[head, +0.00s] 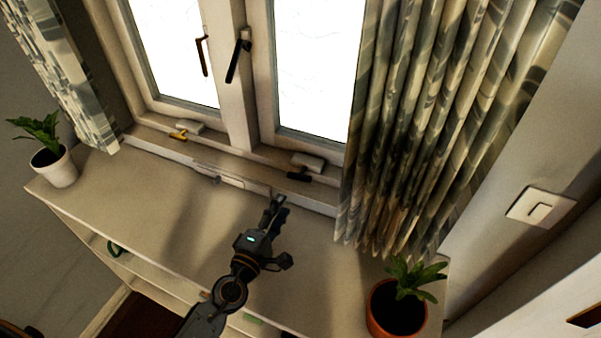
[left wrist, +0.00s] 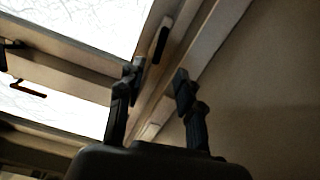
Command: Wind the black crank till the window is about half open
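The black crank (head: 298,177) lies on a pale housing at the foot of the right window sash (head: 308,70). That sash looks shut in its frame. My left gripper (head: 278,203) is over the ledge, below and slightly left of the black crank, and apart from it. In the left wrist view the two fingers (left wrist: 157,82) stand apart with nothing between them. The dark bar beyond them looks like the black crank (left wrist: 160,43). A yellow crank (head: 179,134) sits at the foot of the left sash. My right gripper is not in view.
Two dark handles (head: 202,57) (head: 237,62) are on the sashes. A curtain (head: 420,110) hangs close right of the black crank. A plant in an orange pot (head: 396,308) stands front right, and one in a white pot (head: 55,168) far left. The ledge (head: 150,200) between is mostly clear.

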